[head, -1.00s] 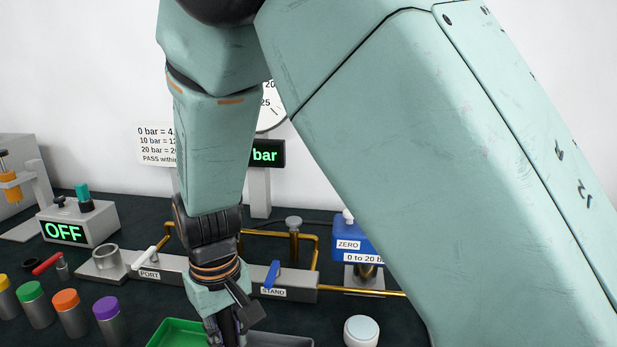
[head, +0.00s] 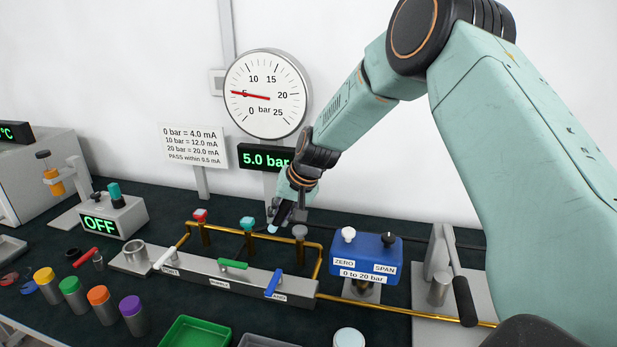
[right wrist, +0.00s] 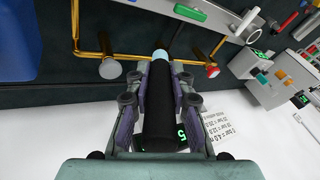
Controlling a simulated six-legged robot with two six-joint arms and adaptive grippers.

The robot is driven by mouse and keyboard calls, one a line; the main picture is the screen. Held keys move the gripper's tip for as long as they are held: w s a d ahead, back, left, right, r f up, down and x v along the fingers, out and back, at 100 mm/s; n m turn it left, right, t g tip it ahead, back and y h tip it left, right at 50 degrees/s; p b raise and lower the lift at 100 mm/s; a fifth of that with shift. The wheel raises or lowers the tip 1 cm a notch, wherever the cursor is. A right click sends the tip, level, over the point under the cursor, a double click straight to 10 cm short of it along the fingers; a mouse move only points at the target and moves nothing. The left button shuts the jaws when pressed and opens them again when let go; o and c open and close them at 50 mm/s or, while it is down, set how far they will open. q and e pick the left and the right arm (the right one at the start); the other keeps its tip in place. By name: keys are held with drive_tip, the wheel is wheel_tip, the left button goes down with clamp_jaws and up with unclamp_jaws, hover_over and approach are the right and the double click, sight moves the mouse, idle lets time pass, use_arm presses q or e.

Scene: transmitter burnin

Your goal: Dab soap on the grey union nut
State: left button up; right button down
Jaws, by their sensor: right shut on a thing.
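The grey union nut (head: 299,232) tops a short post on the brass pipe, behind the valve block. It also shows in the right wrist view (right wrist: 110,69), left of my fingers. My right gripper (head: 281,213) is shut on a black-handled dauber with a pale blue tip (right wrist: 160,56). In the head view the tip (head: 272,228) points down, left of the grey nut and apart from it in the picture. The depth gap is unclear. A red nut (head: 200,215) and a teal nut (head: 248,223) stand further left. My left gripper is not in view.
The valve block (head: 205,278) with white, green and blue levers lies in front of the pipe. A blue transmitter (head: 365,257) stands to the right. The gauge (head: 265,95) and the 5.0 bar display (head: 262,158) rise behind. A green tray (head: 195,333) sits in front.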

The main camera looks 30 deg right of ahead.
drive_tip(key=w+d+r+m+t+p, duration=0.1)
drive_tip(key=w+d+r+m+p, duration=0.1)
drive_tip(key=d, duration=0.4)
use_arm(q)
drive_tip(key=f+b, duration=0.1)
drive_tip(key=b, duration=0.2)
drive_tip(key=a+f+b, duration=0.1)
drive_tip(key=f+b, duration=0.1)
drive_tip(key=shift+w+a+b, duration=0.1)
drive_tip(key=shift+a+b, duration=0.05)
drive_tip(key=shift+b, duration=0.25)
use_arm(e)
wheel_tip(320, 180, down, 6)
drive_tip(key=d, duration=0.1)
drive_tip(key=shift+s+t+h, duration=0.15)
drive_tip(key=shift+t+h, duration=0.15)
drive_tip(key=shift+h, duration=0.1)
drive_tip(key=shift+d+f, duration=0.1)
drive_tip(key=shift+d, duration=0.05)
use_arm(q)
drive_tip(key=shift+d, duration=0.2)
use_arm(e)
drive_tip(key=shift+d+f, duration=0.15)
drive_tip(key=shift+f, duration=0.05)
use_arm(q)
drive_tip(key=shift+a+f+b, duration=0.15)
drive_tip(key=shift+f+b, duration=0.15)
use_arm(e)
drive_tip(key=shift+a+f, duration=0.1)
drive_tip(key=shift+a, duration=0.1)
